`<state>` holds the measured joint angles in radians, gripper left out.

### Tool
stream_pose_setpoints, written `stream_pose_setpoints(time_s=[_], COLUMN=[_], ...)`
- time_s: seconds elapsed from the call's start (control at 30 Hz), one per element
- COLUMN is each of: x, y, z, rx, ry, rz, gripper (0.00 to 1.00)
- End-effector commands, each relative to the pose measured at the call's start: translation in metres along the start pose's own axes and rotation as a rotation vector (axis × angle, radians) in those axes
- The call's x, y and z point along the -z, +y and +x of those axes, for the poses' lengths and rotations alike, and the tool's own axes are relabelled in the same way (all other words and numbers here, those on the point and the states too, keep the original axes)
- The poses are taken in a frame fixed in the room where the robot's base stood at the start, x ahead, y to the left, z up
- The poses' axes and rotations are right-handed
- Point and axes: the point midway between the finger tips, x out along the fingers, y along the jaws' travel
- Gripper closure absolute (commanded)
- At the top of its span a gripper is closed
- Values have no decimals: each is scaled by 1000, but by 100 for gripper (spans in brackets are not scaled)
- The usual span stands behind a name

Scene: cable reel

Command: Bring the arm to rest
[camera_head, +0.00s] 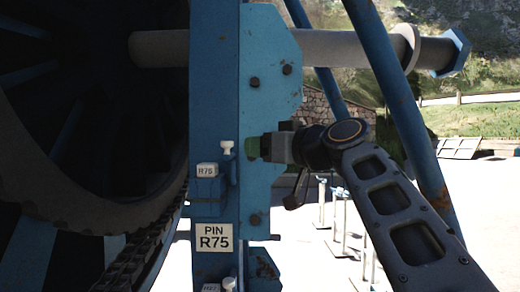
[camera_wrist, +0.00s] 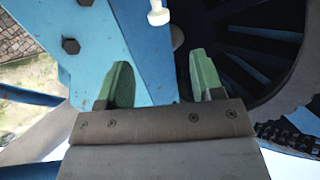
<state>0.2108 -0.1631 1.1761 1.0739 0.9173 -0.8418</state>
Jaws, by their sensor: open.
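My gripper (camera_wrist: 161,86) shows in the wrist view with its two green fingers apart and nothing between them. My arm comes up from the lower right. A white-headed pin (camera_head: 226,148) stands just left of the fingertips, and a white pin head (camera_wrist: 158,15) also shows beyond the fingers in the wrist view.
The large dark reel (camera_head: 90,120) with a chain (camera_head: 140,250) fills the left. A grey shaft (camera_head: 340,48) crosses above my gripper. A blue slanted strut (camera_head: 395,100) stands beside my arm. Labels R76 (camera_head: 206,171) and PIN R75 (camera_head: 213,237) are on the post. Pale open ground lies behind.

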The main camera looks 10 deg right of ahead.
Motion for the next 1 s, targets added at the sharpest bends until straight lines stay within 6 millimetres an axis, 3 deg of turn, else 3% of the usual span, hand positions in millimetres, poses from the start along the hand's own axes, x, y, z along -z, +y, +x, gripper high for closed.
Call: stream_pose_setpoints(time_s=[0.37, 0.53, 0.67, 0.77, 1.0], x=[0, -5, -61, -121, -270], y=[0, 4, 28, 41, 37], z=[0, 1, 12, 12, -17], rx=[0, -17, -95, -173, -354], ry=[0, -19, -159, -304, -662], rz=[1, 86, 221, 325, 484], gripper=[39, 39, 39, 39, 39])
